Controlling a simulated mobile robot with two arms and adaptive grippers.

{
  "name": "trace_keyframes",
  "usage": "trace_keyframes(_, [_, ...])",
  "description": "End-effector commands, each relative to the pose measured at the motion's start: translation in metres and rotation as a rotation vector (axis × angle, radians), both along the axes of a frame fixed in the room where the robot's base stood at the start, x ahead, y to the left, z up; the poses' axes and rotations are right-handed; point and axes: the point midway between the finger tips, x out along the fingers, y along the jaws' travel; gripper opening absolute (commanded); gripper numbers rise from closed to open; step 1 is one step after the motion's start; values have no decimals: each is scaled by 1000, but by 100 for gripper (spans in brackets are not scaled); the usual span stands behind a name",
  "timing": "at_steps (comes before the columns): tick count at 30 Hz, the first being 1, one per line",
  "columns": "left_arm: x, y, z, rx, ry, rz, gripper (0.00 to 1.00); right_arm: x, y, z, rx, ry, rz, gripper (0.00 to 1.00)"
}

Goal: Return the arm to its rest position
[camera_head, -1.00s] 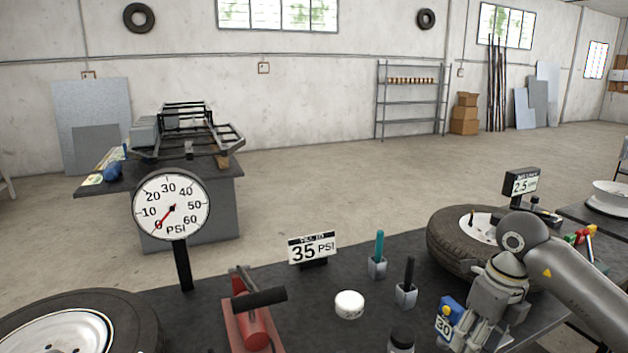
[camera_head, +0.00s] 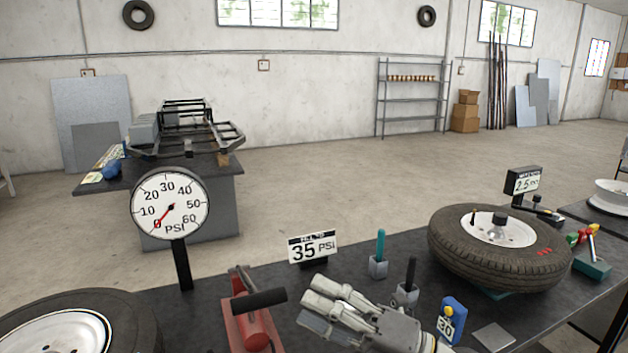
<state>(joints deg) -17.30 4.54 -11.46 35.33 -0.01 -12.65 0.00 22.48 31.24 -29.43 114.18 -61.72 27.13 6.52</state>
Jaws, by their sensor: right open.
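My right gripper (camera_head: 314,301) is in the lower middle of the head view, with its fingers pointing left over the dark workbench (camera_head: 220,280). Its grey fingers are apart, and I see nothing between them. Its wrist runs toward the bottom edge of the view, right of centre. It hides the part of the bench where the white round cap and a black-topped item stood. My left gripper is not in view.
A red pump (camera_head: 248,320) with a black handle stands just left of the gripper. The pen holders (camera_head: 378,267), a blue-and-yellow device (camera_head: 451,318) and a tyre (camera_head: 495,262) are to the right. A PSI gauge (camera_head: 169,204) and 35 PSI sign (camera_head: 313,247) stand behind.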

Motion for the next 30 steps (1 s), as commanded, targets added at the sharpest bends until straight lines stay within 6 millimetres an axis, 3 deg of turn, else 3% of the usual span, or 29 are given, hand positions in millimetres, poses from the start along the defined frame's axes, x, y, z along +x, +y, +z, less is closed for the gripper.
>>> trace_keyframes(4, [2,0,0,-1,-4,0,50,19,-37,12,321,206,-202,46])
trace_keyframes(7, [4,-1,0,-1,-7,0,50,33,-73,-1,505,373,-358,46])
trace_keyframes(11, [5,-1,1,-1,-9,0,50,41,-123,-44,701,622,-573,46])
trace_keyframes(14, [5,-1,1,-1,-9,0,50,34,-157,-93,816,835,-745,46])
trace_keyframes(17, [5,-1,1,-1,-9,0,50,12,-183,-151,896,1062,-918,46])
trace_keyframes(21, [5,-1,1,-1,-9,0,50,-45,-204,-229,947,1394,-1146,46])
trace_keyframes(24, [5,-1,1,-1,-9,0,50,-90,-207,-270,940,1598,-1273,46])
trace_keyframes(30, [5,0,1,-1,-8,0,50,-172,-203,-316,882,1911,-1449,46])
